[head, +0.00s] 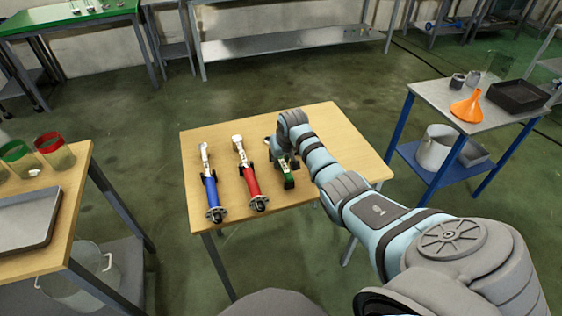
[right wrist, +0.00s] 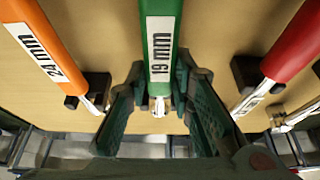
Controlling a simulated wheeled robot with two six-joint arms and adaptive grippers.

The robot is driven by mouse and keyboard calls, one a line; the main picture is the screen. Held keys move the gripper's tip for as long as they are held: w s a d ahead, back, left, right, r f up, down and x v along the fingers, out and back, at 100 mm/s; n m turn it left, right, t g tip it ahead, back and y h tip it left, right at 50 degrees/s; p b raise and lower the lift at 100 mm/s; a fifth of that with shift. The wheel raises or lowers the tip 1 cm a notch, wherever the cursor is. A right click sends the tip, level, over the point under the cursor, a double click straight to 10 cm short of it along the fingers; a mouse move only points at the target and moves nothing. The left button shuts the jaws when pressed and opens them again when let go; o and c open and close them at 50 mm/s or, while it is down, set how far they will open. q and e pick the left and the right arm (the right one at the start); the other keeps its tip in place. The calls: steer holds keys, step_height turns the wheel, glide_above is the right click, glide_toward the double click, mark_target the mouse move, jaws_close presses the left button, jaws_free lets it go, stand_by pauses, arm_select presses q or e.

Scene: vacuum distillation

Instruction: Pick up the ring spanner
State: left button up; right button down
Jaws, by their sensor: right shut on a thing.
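A green-handled tool (right wrist: 160,45) marked 19 mm lies between the fingers of my right gripper (right wrist: 162,88) in the right wrist view. The gripper is shut on it. In the head view the right gripper (head: 280,150) is over the wooden table, and part of the green handle (head: 289,181) shows beside my arm. The tool's head is mostly hidden, so I cannot tell its shape or whether it is clear of its support. My left gripper is not in view.
A red-handled tool (head: 249,180) and a blue-handled tool (head: 211,190) rest on the wooden table (head: 345,130), left of the green one. An orange-handled tool (right wrist: 45,45) marked 24 mm is close on its other side. A blue-legged table (head: 435,97) with an orange funnel (head: 468,107) stands right.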

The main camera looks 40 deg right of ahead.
steer(key=shift+r, duration=0.1)
stand_by(0.3)
step_height(320, 180, up, 20)
steer(key=p, duration=0.3)
steer(key=shift+r, duration=0.2)
steer(key=c, duration=2)
jaws_free()
jaws_close()
